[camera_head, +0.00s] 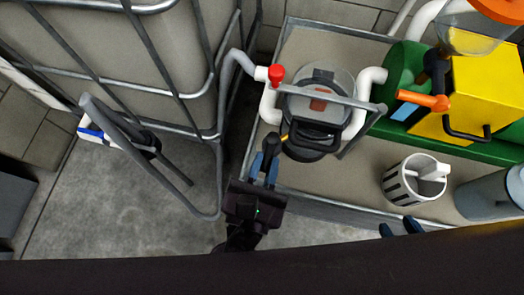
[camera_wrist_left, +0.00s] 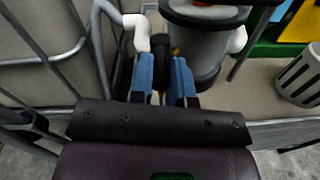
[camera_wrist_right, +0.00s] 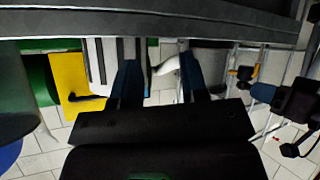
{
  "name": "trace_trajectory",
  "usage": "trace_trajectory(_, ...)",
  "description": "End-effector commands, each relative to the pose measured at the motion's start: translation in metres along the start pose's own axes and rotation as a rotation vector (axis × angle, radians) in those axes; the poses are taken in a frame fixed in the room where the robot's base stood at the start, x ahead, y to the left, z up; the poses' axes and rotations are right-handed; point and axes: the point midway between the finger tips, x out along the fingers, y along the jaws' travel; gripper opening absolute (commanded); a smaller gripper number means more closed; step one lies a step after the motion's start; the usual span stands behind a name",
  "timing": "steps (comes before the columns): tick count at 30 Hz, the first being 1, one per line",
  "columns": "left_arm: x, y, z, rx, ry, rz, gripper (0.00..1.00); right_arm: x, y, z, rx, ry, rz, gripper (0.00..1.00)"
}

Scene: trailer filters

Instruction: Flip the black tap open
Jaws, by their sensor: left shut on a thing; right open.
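The black tap (camera_wrist_left: 160,44) shows in the left wrist view beside a white pipe elbow (camera_wrist_left: 137,28), partly hidden between blue fingers. My left gripper (camera_head: 266,166) is at the front left of the filter housing (camera_head: 322,92), its fingers closed around the tap. The left gripper also shows in the left wrist view (camera_wrist_left: 162,75). The tap's exact angle is hard to tell. My right gripper (camera_wrist_right: 158,78) is open and empty in the right wrist view, below the trailer's edge. Only its blue fingertips (camera_head: 401,228) show in the head view.
A yellow unit (camera_head: 490,90) is at right. A metal cage (camera_head: 150,70) stands left.

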Motion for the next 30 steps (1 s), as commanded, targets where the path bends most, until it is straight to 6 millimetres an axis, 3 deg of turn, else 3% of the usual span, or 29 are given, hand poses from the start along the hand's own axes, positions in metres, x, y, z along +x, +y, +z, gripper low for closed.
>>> trace_trajectory(26,0.0004,-0.0028,0.0003,0.001,0.012,0.061,0.0,-0.0002,0.0002,0.0028,0.02,0.036,0.008,0.4)
trace_trajectory(27,0.0003,-0.0028,0.0003,0.001,0.012,0.061,0.24,-0.0003,0.0002,0.0029,0.02,0.035,0.008,0.4)
trace_trajectory(30,0.0003,-0.0028,0.0003,0.001,0.012,0.061,0.39,-0.0003,0.0002,0.0032,0.02,0.033,0.008,0.4)
